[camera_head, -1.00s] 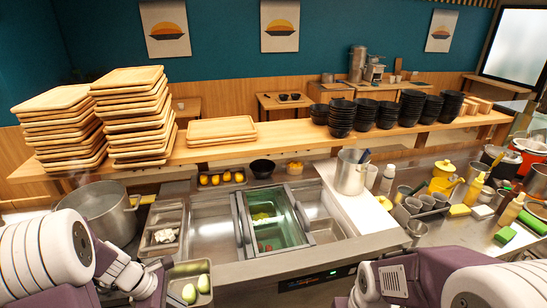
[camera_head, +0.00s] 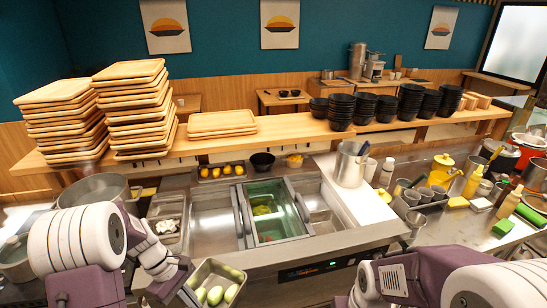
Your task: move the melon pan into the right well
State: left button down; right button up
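The melon pan (camera_head: 237,293) is a small steel pan with several pale green melons in it. It is at the bottom centre-left, in front of the counter edge, turned at an angle. My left gripper (camera_head: 188,284) is at its left rim and appears shut on it; the fingertips are partly hidden. The right well (camera_head: 325,226) is a steel recess in the counter, right of the green-lined bin. It looks empty in its visible part. My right arm is at the lower right; its gripper (camera_head: 352,297) is cut off by the bottom edge, so its opening is unclear.
A green-lined bin (camera_head: 295,232) stands between the left well (camera_head: 208,235) and the right well. A pan of white pieces (camera_head: 166,226) and a large pot (camera_head: 95,188) are at left. A tall steel pot (camera_head: 350,168) stands behind the right well on a white board.

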aim_at(207, 306)
pick_arm(q)
jog(key=f+m, duration=0.1)
jog(key=m, duration=0.1)
jog(key=d+f+m+g+y+b, duration=0.1)
jog(key=m, duration=0.2)
jog(key=d+f+m+g+b, duration=0.1)
jog(key=m, duration=0.1)
jog(key=shift+w+d+m+y, duration=0.15)
jog(key=shift+w+m+y, duration=0.15)
jog(key=shift+y, duration=0.1)
jog(key=m, duration=0.2)
jog(key=f+m+g+y, duration=0.1)
jog(key=shift+w+d+b, duration=0.25)
jog(key=shift+b, duration=0.05)
jog(key=shift+m+y, duration=0.3)
jog(key=shift+m, duration=0.8)
jog(key=shift+w, duration=0.1)
